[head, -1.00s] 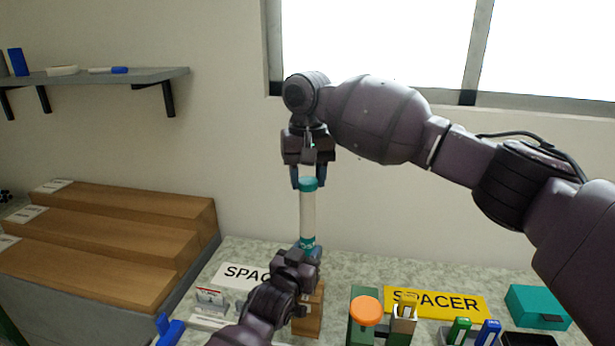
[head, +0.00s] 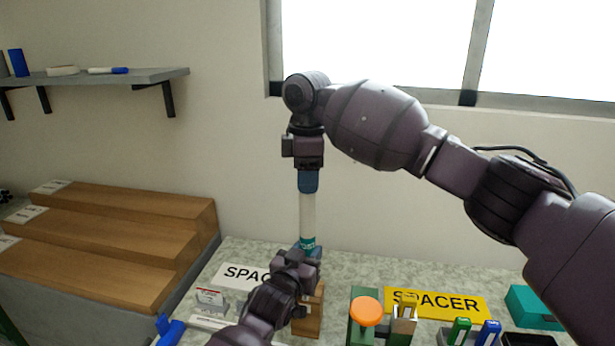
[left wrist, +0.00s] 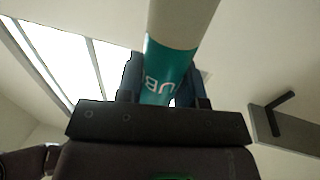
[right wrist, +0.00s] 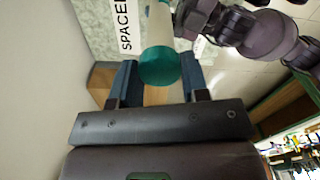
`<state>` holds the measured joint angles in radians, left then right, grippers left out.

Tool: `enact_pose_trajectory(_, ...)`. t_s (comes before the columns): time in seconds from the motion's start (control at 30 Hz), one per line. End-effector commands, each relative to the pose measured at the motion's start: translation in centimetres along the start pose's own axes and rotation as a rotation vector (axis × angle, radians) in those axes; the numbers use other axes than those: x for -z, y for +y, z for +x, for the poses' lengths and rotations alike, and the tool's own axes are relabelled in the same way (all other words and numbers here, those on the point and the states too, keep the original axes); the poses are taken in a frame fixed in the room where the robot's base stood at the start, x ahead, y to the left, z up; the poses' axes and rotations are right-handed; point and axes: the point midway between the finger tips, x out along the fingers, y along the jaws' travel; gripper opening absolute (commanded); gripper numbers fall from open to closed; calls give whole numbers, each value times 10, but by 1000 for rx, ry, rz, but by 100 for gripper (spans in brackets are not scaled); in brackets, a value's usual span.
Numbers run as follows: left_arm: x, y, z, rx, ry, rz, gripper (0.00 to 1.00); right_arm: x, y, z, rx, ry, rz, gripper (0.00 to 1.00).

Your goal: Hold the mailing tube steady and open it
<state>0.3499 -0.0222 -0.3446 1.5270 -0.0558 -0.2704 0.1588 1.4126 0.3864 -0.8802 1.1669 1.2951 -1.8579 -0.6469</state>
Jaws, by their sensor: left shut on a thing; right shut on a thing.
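The mailing tube (head: 307,214) is pale, with a teal lettered band near its bottom, and stands upright. The band (left wrist: 168,68) also shows in the left wrist view, between the fingers. My left gripper (head: 305,253) is shut on the tube's lower end from below. My right gripper (head: 308,180) points straight down and is shut on the tube's top end. The teal cap (right wrist: 159,67) shows between its fingers in the right wrist view, at the end of the tube. In the head view a finger hides the cap, so any gap there cannot be seen.
Below stands the speckled table (head: 350,265) with a white sign (head: 240,275), a yellow SPACER sign (head: 455,302), an orange round-topped item (head: 367,310) and a teal box (head: 533,308). Wooden steps (head: 110,240) are at left, a wall shelf (head: 110,78) above them. Air around the tube is clear.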

Motion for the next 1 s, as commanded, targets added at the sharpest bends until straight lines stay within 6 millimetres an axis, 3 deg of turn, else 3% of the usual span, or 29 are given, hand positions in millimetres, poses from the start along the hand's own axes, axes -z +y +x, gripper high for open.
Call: enact_pose_trajectory(1.0, 0, 0, 0, 1, -1, -1, 0, 0, 0, -1, 0, -1, -1457, 13)
